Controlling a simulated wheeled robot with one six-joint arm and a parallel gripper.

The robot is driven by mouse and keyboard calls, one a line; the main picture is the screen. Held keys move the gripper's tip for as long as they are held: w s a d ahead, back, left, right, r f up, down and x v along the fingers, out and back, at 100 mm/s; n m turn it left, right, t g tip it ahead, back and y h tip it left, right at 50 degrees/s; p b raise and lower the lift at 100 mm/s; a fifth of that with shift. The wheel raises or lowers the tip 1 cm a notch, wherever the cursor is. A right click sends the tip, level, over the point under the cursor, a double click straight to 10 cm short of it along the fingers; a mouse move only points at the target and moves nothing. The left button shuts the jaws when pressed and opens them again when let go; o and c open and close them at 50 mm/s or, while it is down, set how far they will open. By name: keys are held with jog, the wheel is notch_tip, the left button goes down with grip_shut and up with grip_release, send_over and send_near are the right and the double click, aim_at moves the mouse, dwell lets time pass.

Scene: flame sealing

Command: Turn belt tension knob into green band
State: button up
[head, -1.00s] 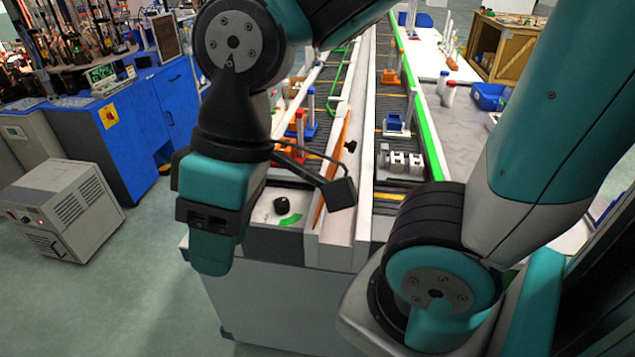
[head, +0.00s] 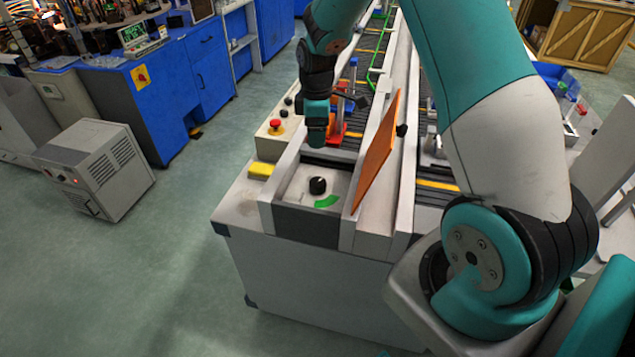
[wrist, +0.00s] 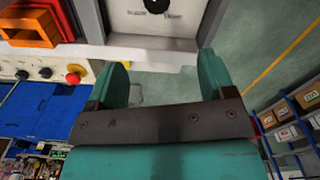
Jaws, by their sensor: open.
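The belt tension knob (head: 317,185) is a small black knob with a white mark, set on a light panel at the near end of the conveyor. The green band (head: 327,201) is a short arc on the panel on the near side of the knob. The knob (wrist: 156,5) is cut off by the top edge of the wrist view, with printed labels below it. My gripper (head: 317,137) is beyond and above the knob, apart from it. In the wrist view my gripper (wrist: 160,85) shows two teal fingers spread apart with nothing between them.
A red emergency button (head: 275,126) and small black knobs stand on a panel left of my gripper. An orange plate (head: 377,152) leans up right of the knob. Open floor (head: 190,250) is at the left.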

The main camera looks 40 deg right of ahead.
aim_at(318, 182)
jog(key=f+p, duration=0.1)
jog(key=f, duration=0.5)
jog(key=f+p, duration=0.2)
jog(key=f, duration=0.4)
jog(key=f+p, duration=0.1)
jog(key=f, duration=0.5)
jog(key=shift+w+d, duration=0.1)
jog(key=shift+d, duration=0.2)
jog(key=c, duration=0.9)
jog(key=shift+f, duration=0.1)
